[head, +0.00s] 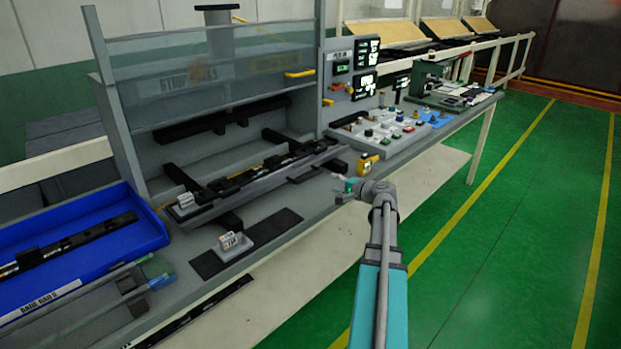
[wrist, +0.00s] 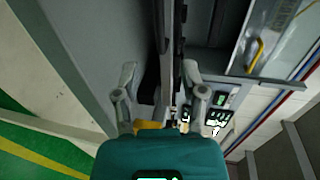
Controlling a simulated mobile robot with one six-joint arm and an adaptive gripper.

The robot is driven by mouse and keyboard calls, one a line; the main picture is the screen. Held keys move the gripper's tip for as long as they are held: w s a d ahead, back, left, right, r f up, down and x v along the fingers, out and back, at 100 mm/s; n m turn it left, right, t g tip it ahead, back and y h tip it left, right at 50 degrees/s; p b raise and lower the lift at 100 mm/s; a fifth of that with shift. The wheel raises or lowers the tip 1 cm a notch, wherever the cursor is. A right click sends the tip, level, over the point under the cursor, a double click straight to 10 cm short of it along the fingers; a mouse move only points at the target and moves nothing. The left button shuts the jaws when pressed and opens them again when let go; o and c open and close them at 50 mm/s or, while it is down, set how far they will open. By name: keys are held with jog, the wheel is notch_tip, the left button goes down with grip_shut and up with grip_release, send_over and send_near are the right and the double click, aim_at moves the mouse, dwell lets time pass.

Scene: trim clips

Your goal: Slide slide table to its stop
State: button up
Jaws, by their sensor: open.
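The slide table (head: 262,183) appears to be the long grey bar with dark clamps and a rod, lying across the machine bed in the head view. Its left end has a small white marked block (head: 186,200). My gripper (head: 343,189) is in front of the bed, near the bar's right end, and looks apart from it. In the wrist view my gripper (wrist: 160,82) has its two fingers spread wide and holds nothing. A dark rail (wrist: 178,50) runs up between the fingers there; whether they touch it cannot be told.
A yellow device (head: 368,164) stands close beside my gripper. A control panel (head: 352,68) and a button board (head: 405,127) are to the right. A blue bin (head: 75,240) with bars is at left. A clear guard (head: 215,85) hangs above the bed. Green floor is free at right.

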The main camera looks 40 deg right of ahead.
aim_at(311, 177)
jog(key=b+x, duration=0.2)
jog(key=x, duration=1)
jog(key=shift+w+d+f, duration=0.1)
jog(key=shift+w, duration=0.1)
grip_shut()
